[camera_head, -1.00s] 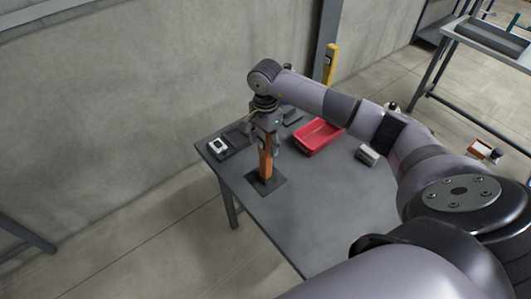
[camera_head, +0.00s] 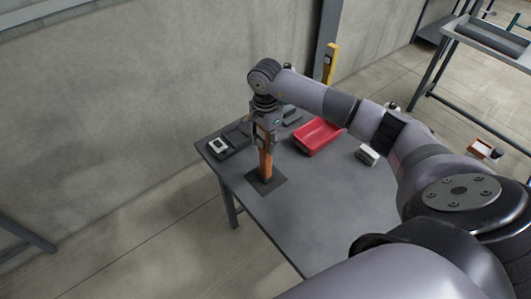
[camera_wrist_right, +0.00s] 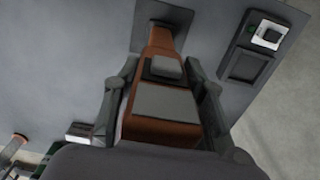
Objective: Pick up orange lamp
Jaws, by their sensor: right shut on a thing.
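The orange lamp (camera_head: 265,165) stands upright on a dark square mat (camera_head: 279,183) near the left front corner of the grey table. My right gripper (camera_head: 264,139) comes down from above and is shut on the lamp's upper part. In the right wrist view the orange lamp (camera_wrist_right: 160,130), with a grey panel on its face, lies between the two fingers of my right gripper (camera_wrist_right: 165,95). Its lower end reaches the dark mat (camera_wrist_right: 165,18). My left gripper is not in view.
On the grey table (camera_head: 320,220), a red tray (camera_head: 318,137) lies right of the lamp. A small grey-white box (camera_head: 367,154) is further right. A dark holder with a white device (camera_head: 219,145) sits at the left edge. A yellow post (camera_head: 330,63) stands behind. The table's front is clear.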

